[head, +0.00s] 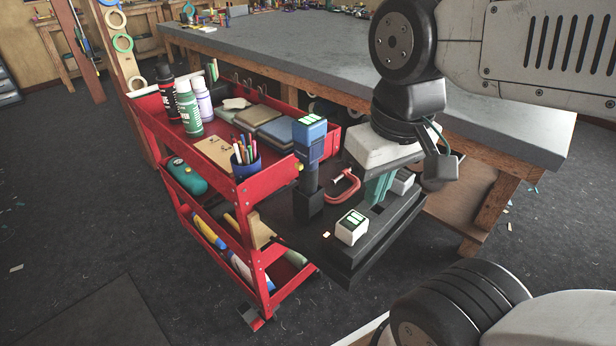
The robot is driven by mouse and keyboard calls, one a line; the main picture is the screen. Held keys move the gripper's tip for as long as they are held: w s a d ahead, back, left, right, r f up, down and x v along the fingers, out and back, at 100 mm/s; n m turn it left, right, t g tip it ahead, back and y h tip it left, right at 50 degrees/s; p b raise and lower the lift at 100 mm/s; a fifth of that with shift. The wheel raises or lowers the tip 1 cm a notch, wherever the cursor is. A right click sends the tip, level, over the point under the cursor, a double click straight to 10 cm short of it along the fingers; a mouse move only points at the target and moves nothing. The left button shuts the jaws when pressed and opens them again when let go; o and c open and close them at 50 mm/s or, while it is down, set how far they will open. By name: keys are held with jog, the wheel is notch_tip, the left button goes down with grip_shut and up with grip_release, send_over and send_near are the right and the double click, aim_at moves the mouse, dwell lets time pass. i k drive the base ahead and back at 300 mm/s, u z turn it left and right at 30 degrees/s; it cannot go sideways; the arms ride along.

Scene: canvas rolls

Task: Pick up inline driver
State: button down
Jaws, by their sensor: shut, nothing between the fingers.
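The inline driver (311,150) stands upright, with a blue upper body, a dark lower part and a pale green-marked cap on top. Its lower end sits in a black holder (308,206) on a dark flat stand (350,262). My gripper (377,199) points down with its teal fingers shut and empty. It is to the right of the driver, apart from it, over the right part of the stand. My wrist and arm come in from the upper right. The fingertips are small here, and their height above the stand is hard to tell.
A red C-clamp (343,187) lies between driver and gripper. A white block (352,227) with green marks sits at the stand's front; a grey one (402,182) is behind the fingers. A red cart (236,190) with bottles and a pen cup (246,167) is left. A workbench (300,52) stands behind.

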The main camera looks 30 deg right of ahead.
aim_at(310, 157)
jog(key=k, duration=1.25)
jog(key=z, duration=0.4)
jog(key=i, duration=0.8)
jog(key=z, duration=0.15)
